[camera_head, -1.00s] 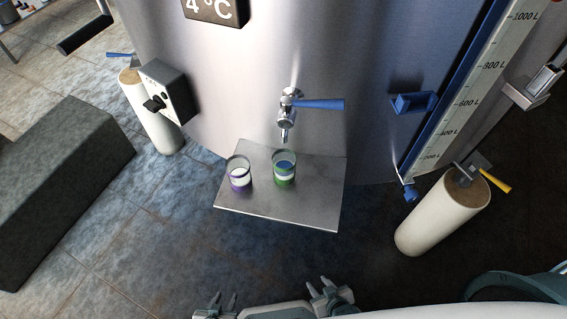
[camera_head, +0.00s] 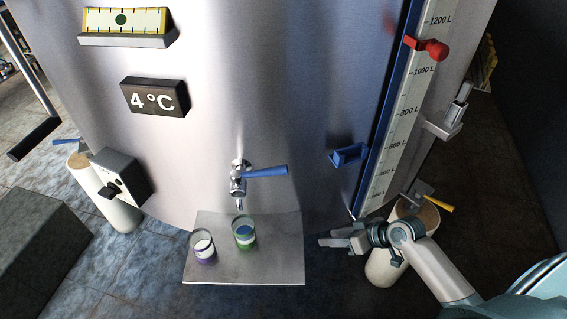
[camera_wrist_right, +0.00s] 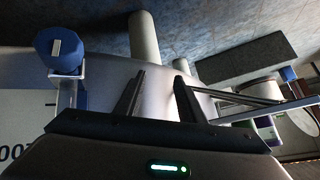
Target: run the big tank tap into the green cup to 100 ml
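The tap (camera_head: 238,185) comes out of the big steel tank (camera_head: 215,120). Its blue handle (camera_head: 265,172) points to the right, and no stream shows below the spout. The green cup (camera_head: 244,235) stands upright on a metal shelf (camera_head: 235,273), under or just in front of the spout. A purple-banded cup (camera_head: 203,247) stands beside it on the left. Both cups have white bands; their contents are hard to tell. My right gripper (camera_head: 330,240) is right of the shelf, empty, apart from tap and cups. Its fingers (camera_wrist_right: 157,90) stand apart in the wrist view. My left gripper is out of view.
A blue bracket (camera_head: 349,154) and a level scale (camera_head: 393,125) with a red marker (camera_head: 428,50) are on the tank, right of the tap. A pale post (camera_head: 385,268) stands behind my right arm. A grey box (camera_head: 124,178) sits at left. Space before the shelf is clear.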

